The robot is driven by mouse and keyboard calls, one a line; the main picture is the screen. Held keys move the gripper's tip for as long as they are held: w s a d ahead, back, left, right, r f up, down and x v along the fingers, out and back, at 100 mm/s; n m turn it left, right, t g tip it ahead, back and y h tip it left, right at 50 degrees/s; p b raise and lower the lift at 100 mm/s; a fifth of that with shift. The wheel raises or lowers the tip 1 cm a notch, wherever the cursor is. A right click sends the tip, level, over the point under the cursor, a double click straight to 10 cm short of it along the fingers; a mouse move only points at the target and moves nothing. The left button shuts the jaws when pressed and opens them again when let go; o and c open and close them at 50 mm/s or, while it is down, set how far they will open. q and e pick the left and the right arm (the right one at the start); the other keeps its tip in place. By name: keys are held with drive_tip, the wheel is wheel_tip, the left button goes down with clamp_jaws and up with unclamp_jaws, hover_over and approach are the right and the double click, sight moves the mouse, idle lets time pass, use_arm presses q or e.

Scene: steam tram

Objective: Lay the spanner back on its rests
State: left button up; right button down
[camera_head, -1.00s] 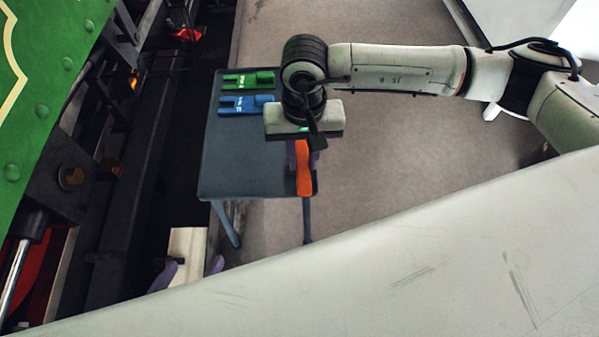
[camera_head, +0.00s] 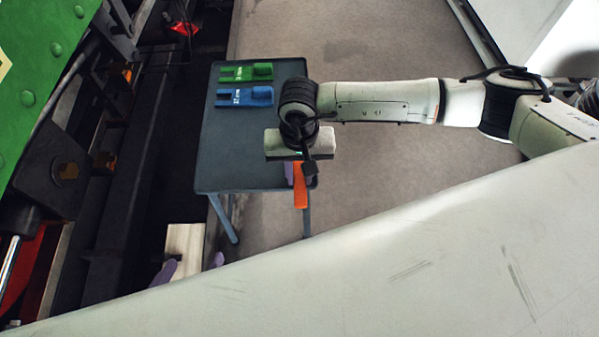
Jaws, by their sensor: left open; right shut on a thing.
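The spanner (camera_head: 300,190) shows as an orange piece below my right gripper (camera_head: 296,172). That gripper is shut on it, over the near right corner of the grey table (camera_head: 235,165). The gripper's body hides most of the spanner, and its height above the table is hard to tell. A green labelled holder (camera_head: 236,75) and a blue labelled holder (camera_head: 240,97) lie at the table's far end. I cannot tell whether they are the spanner's rests. My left gripper (camera_head: 190,268) is at the lower left, with its purple fingers apart and empty, partly hidden by my own pale body.
Dark machinery with a green riveted panel (camera_head: 40,70) stands along the left, close beside the table. The grey floor (camera_head: 400,170) right of the table is open. The table's middle and left part are bare.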

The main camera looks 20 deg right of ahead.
drive_tip(key=c, duration=1.5)
unclamp_jaws()
wheel_tip(320, 180, up, 12)
drive_tip(key=shift+r+p, duration=0.1)
drive_tip(key=shift+p, duration=1)
